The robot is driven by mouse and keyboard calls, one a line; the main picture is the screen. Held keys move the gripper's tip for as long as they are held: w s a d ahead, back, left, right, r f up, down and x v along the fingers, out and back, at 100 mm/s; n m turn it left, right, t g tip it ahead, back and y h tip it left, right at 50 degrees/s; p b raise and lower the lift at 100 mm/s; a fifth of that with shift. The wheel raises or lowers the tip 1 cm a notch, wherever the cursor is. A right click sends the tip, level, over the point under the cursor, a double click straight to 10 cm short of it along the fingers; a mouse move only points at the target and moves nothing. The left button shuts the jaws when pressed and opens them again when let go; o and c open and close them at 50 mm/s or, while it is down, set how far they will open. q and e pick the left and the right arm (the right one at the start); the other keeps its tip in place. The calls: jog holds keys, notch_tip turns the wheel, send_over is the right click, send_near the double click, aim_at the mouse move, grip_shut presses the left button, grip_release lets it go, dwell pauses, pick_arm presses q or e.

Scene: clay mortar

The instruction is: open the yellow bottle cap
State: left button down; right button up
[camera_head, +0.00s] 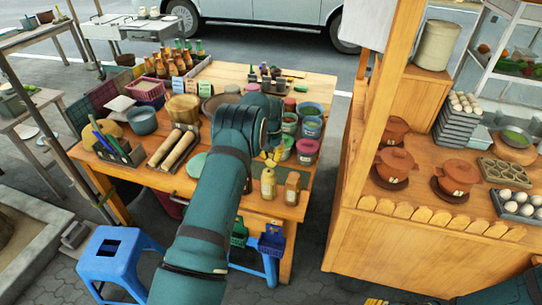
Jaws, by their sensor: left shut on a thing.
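The yellow bottle (268,184) stands upright near the front edge of the wooden table. Its yellow cap (271,158) shows at the bottle's top, just below my left gripper (268,148). My left gripper comes down over the cap from above and looks shut on it. My teal forearm and wrist hide much of the fingers, so I cannot tell whether the cap is turned or lifted off the neck.
An orange-brown bottle (292,188) stands close to the right of the yellow one. Colourful tubs (307,151) stand behind. Rolled items in a tray (172,148) lie left of my arm. A wooden counter (400,240) with clay pots is to the right, across a gap.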

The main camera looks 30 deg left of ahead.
pick_arm(q)
jog(key=shift+s+f, duration=0.15)
jog(key=shift+f, duration=0.05)
jog(key=c, duration=0.8)
grip_release()
jog(key=shift+r, duration=0.2)
jog(key=shift+r, duration=0.25)
jog(key=r, duration=1.1)
jog(key=shift+w+r, duration=0.1)
jog(key=shift+w, duration=0.3)
